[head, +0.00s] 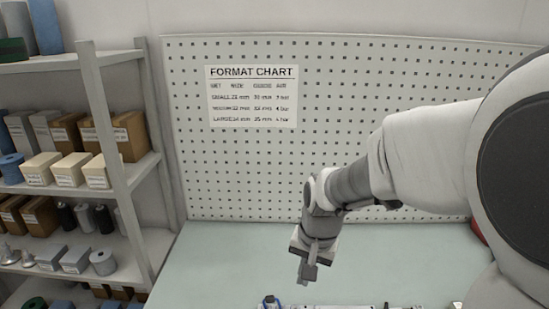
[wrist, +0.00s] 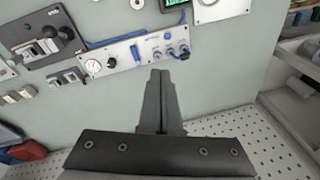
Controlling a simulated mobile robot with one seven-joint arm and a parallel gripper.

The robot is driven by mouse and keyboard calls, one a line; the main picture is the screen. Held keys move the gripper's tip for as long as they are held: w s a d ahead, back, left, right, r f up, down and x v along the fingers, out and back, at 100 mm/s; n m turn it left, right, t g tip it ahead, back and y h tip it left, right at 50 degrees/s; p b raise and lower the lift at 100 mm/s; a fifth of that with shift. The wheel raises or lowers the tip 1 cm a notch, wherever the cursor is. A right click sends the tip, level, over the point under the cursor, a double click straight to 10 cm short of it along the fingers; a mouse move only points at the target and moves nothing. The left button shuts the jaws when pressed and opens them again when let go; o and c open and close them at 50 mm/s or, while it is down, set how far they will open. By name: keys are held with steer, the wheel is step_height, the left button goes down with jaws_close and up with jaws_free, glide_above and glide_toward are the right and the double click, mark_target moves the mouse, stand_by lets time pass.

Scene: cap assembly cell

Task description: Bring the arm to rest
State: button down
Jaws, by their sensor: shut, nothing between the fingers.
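My gripper (head: 308,272) hangs in the air over the pale green bench top (head: 215,262) in the head view, pointing down. My arm reaches in from the right to hold it there. In the wrist view the two dark fingers of my gripper (wrist: 161,73) lie side by side, shut with nothing between them. The fingertips appear over the bench, near the edge of a grey control panel (wrist: 138,54). The height above the bench cannot be told exactly.
A white pegboard (head: 350,130) with a format chart (head: 252,96) stands behind the bench. A shelf rack (head: 122,170) with boxes and spools is at left.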

steer(key=s+d+r+n+t, duration=0.1)
steer(key=s+d+r+n, duration=0.1)
steer(key=s+d+r, duration=0.2)
steer(key=s+d+r+n+t+h, duration=0.1)
steer(key=s+d+r, duration=0.3)
steer(key=s+r, duration=0.4)
steer(key=s+n+t, duration=0.1)
steer(key=s, duration=0.2)
steer(key=shift+t, duration=0.3)
